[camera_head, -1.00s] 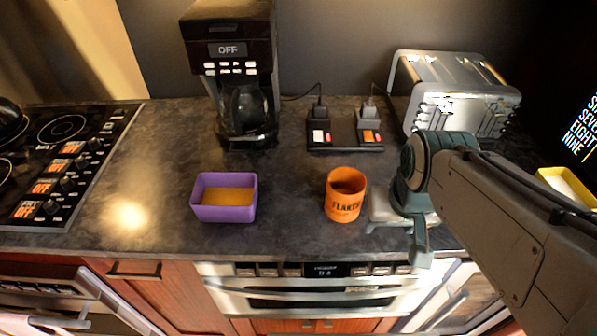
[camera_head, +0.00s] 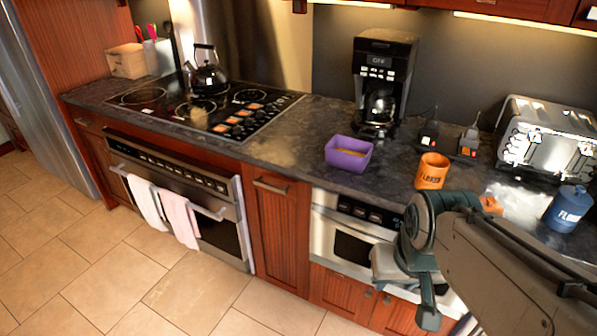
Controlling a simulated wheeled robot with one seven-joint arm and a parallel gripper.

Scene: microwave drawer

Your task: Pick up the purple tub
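The purple tub (camera_head: 349,160) is an open rectangular container with something orange-yellow inside. It sits upright on the dark countertop, left of the orange mug and in front of the coffee maker. My gripper (camera_head: 405,285) is at the lower right, in front of the counter's front edge and to the right of the tub. It is apart from the tub. Its fingers are small and partly hidden by the arm, so I cannot tell whether they are open or shut.
An orange mug (camera_head: 432,171) stands right of the tub, and a black coffee maker (camera_head: 384,85) behind it. A blue canister (camera_head: 567,208) and a toaster (camera_head: 545,135) are at the right. The stove (camera_head: 205,105) and a kettle (camera_head: 206,72) are left. The tiled floor (camera_head: 120,265) is clear.

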